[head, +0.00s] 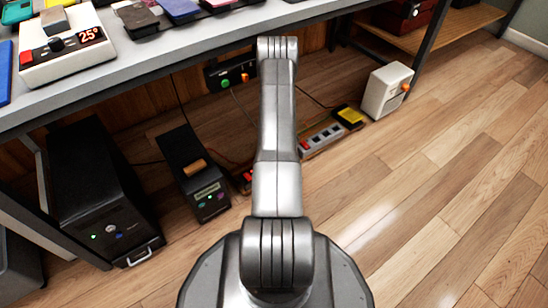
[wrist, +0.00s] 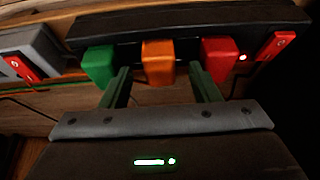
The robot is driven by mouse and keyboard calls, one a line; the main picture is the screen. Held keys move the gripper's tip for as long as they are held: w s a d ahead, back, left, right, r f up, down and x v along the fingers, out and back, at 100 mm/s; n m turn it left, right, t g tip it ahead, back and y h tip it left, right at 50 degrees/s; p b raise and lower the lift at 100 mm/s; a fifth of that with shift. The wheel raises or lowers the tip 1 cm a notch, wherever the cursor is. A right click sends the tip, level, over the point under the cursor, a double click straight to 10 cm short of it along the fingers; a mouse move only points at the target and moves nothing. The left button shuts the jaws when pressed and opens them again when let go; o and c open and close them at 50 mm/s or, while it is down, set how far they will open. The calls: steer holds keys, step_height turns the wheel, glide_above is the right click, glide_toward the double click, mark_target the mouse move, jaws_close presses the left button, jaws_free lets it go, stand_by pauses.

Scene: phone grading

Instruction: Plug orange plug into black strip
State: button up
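The black strip (wrist: 190,22) runs across the top of the wrist view. An orange plug (wrist: 158,63) sits against its near side, between a green plug (wrist: 98,66) and a red plug (wrist: 218,60). How far the orange plug is seated cannot be told. My gripper (wrist: 160,88) is open, with one finger below the green plug and the other by the red plug. The orange plug is between and just beyond the fingertips, with gaps on both sides. In the head view, a dark strip (head: 222,70) with a small orange piece shows under the desk; my arm hides my gripper.
A red switch (wrist: 276,46) and a red light are at the black strip's right end. A grey strip (wrist: 38,50) with a red switch is at the left. A black computer tower (head: 95,190), a dark box (head: 195,175) and a white box (head: 387,90) stand on the floor. Open floor lies right.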

steer(key=shift+r, duration=0.1)
steer(key=p+v, duration=0.3)
steer(key=v, duration=1)
steer(key=shift+s+r, duration=0.15)
steer(key=shift+r, duration=0.15)
steer(key=shift+d+f, duration=0.1)
steer(key=b+x, duration=0.3)
steer(key=x, duration=1)
steer(key=shift+f, duration=0.35)
steer(key=shift+w+r, duration=0.2)
